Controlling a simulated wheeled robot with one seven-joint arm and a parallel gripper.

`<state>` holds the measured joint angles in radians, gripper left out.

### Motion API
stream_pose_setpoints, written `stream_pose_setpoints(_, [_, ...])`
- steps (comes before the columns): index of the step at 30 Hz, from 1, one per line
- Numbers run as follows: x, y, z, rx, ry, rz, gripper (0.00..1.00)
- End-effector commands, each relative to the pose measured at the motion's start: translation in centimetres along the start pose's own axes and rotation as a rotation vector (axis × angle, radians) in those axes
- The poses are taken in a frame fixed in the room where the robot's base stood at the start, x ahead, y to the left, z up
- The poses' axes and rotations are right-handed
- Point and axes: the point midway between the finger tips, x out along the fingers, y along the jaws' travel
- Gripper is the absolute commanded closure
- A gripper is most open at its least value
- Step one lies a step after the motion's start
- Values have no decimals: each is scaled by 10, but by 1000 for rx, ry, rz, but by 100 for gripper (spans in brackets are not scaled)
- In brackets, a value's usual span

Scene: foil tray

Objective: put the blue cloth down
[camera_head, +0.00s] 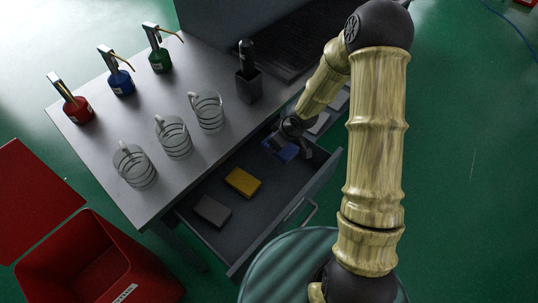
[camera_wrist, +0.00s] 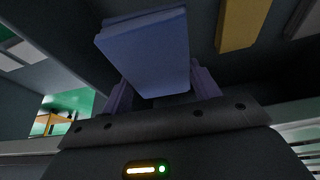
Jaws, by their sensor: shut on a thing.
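The blue cloth (camera_head: 284,150) is a folded flat block in the open drawer (camera_head: 290,181), right of the yellow cloth (camera_head: 243,182). My gripper (camera_head: 293,146) reaches down into the drawer and is shut on it. In the wrist view the blue cloth (camera_wrist: 148,55) sits between the two fingers of my gripper (camera_wrist: 163,92) and sticks out beyond them. I cannot tell whether it touches the drawer floor. My gripper hides part of it in the head view.
A grey cloth (camera_head: 212,211) lies left of the yellow one. Pale flat items (camera_head: 320,123) lie further right. The desk (camera_head: 185,92) above bears several glass mugs (camera_head: 173,138), red, blue and green dispensing bottles, and a dark holder (camera_head: 249,86). A red bin (camera_head: 95,262) stands lower left.

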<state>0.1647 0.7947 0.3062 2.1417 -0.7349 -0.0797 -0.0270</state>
Motion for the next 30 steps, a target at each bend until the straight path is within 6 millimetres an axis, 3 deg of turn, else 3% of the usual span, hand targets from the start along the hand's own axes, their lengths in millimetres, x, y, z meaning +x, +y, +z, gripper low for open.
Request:
stream_pose_setpoints(3, [28, -1, 12, -2, -3, -2, 68])
stream_pose_setpoints(10, [68, -1, 28, -2, -2, -2, 68])
stream_pose_setpoints(23, [74, 0, 28, -1, 1, 0, 68])
stream_pose_setpoints(30, [87, 0, -4, -2, 3, 0, 68])
